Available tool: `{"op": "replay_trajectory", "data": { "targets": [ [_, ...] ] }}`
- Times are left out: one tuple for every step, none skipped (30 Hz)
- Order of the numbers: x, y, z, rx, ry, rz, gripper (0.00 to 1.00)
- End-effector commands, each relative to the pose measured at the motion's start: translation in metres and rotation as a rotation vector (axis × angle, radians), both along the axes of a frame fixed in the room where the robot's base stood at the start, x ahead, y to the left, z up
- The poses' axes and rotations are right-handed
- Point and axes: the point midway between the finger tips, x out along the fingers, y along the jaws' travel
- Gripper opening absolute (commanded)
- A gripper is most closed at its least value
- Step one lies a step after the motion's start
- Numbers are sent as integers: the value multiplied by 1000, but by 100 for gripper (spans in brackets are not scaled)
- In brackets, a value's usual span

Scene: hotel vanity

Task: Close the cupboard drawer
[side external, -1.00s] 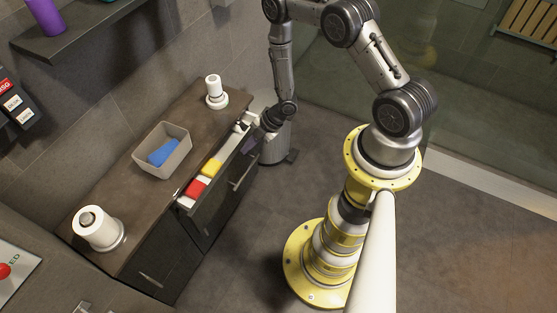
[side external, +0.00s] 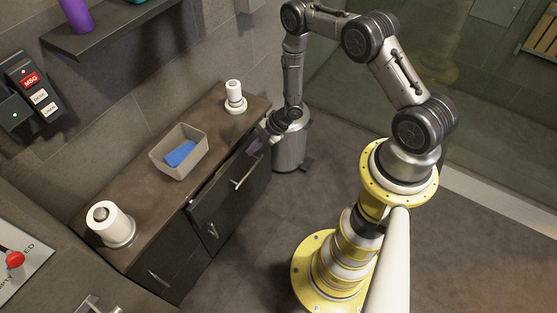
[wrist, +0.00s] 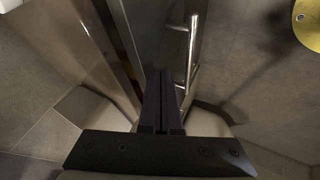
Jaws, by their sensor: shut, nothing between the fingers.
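The cupboard drawer (side external: 222,198) has a dark front with a metal bar handle (side external: 243,179). It is nearly in, with a thin gap along its top edge beside the countertop. Its contents are mostly hidden. My gripper (side external: 255,146) is shut and empty at the far end of the drawer front. In the wrist view my shut fingers (wrist: 163,75) point at the drawer front (wrist: 180,45), left of its handle (wrist: 193,50). A narrow dark gap shows between front and countertop edge. I cannot tell whether the fingertips touch the front.
The brown countertop (side external: 140,190) carries a grey bin (side external: 178,165) with a blue item, a white roll (side external: 108,224) and a white bottle-like item (side external: 235,97). A metal bin (side external: 290,145) stands on the floor behind my gripper. The floor before the cupboard is clear.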

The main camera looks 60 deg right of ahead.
Motion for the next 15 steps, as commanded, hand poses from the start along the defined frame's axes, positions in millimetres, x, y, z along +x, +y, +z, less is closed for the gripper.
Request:
{"op": "replay_trajectory", "data": {
  "targets": [
    [-7,0,0,1,4,-4,0],
    [-11,0,0,1,4,-4,0],
    [-18,0,0,3,4,-4,0],
    [-24,0,0,3,4,-4,0],
    [-30,0,0,3,5,-6,0],
    [-38,0,0,3,4,-6,0],
    [-38,-5,8,0,-2,-6,0],
    [-40,-8,14,-1,-4,-6,0],
    [-44,-11,21,-1,-3,-5,0],
    [-47,-13,26,-1,-3,-6,0],
    [-50,-16,31,-1,-2,-7,0],
    [-55,-18,38,0,-2,-5,0],
    [-58,-21,42,-1,-1,-6,0],
    [-60,-23,47,-1,-2,-5,0],
    [-64,-25,53,0,-1,-5,0]
  ]
}}
